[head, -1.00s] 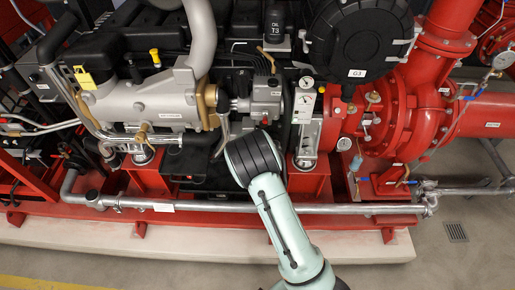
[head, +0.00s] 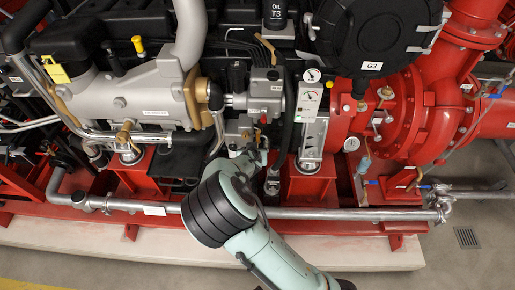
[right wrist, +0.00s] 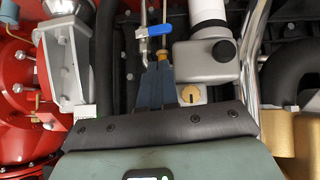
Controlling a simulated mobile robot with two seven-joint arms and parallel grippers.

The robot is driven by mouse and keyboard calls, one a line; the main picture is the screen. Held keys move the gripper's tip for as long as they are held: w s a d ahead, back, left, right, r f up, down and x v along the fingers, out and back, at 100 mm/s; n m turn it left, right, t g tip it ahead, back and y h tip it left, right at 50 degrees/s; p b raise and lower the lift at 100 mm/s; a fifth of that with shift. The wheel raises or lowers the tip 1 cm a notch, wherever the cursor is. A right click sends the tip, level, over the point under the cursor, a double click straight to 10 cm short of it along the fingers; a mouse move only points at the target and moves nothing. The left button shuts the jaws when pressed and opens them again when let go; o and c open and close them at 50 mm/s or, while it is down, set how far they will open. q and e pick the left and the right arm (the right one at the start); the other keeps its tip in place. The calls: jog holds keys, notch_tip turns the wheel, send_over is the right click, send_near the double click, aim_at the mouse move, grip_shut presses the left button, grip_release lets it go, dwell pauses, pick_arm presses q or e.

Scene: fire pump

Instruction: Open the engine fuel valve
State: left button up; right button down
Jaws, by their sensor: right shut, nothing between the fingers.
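A small valve with a blue lever (right wrist: 158,29) sits on a thin metal pipe in the upper middle of the right wrist view. The lever lies roughly crosswise to the pipe. I see no readable label on it. My right gripper (right wrist: 158,66) is shut and empty, its fingertips just below the valve in that view. Whether they touch it I cannot tell. In the head view my right arm reaches up from the bottom, and the gripper (head: 253,153) is small and partly hidden among engine parts. The valve is not clear there. My left gripper is not in view.
A gauge panel (head: 311,112) stands right of the gripper. A grey pipe (head: 330,214) runs along the red base below. The floor in front is clear.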

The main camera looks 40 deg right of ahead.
jog(key=x, duration=1)
jog(key=shift+w+a+f+b, duration=0.15)
jog(key=shift+f+b, duration=0.1)
jog(key=shift+b, duration=0.4)
jog(key=shift+w, duration=0.1)
jog(key=shift+r+p, duration=0.35)
jog(key=shift+r, duration=0.45)
